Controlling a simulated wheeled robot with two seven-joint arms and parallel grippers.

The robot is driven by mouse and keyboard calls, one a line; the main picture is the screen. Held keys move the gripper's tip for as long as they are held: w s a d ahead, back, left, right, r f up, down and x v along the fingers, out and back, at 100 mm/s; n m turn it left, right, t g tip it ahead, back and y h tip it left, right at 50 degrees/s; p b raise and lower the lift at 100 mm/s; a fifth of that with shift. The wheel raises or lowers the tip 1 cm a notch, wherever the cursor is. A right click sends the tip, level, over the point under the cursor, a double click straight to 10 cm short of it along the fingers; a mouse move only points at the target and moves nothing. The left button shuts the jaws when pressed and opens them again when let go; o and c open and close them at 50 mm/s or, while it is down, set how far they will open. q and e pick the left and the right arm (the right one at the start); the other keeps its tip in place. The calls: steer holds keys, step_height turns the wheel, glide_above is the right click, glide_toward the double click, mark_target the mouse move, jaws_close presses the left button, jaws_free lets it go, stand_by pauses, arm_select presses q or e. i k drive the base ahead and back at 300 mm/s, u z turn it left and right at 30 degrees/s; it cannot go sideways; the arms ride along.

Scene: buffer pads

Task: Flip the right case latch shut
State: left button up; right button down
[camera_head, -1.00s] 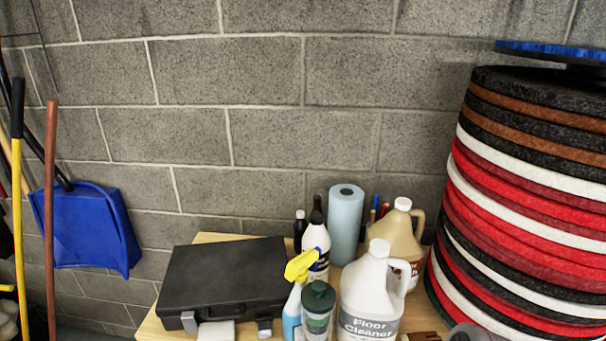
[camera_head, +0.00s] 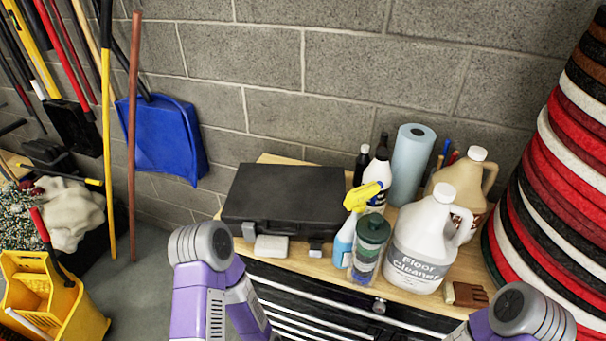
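A closed black case (camera_head: 285,199) lies flat on the wooden top of a cabinet, in the middle of the head view. Its front carries a left latch (camera_head: 249,231) and a right latch (camera_head: 315,249), both small and grey. The right latch seems to stick out at the front edge, but it is too small to tell its exact angle. My two arms show at the bottom, purple and grey, one left of the case and one at the lower right. Neither gripper is in view.
A pale block (camera_head: 271,248) lies between the latches. A spray bottle (camera_head: 345,238), a green-lidded canister (camera_head: 366,250) and a floor cleaner jug (camera_head: 423,245) stand close right of the case. Stacked pads (camera_head: 560,190) rise at right. A yellow mop bucket (camera_head: 50,300) stands at lower left.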

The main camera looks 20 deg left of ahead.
mark_target(316, 249)
steer(key=k, duration=1.3)
steer(key=u, duration=0.6)
steer(key=i, duration=1.45)
steer(key=z, duration=0.75)
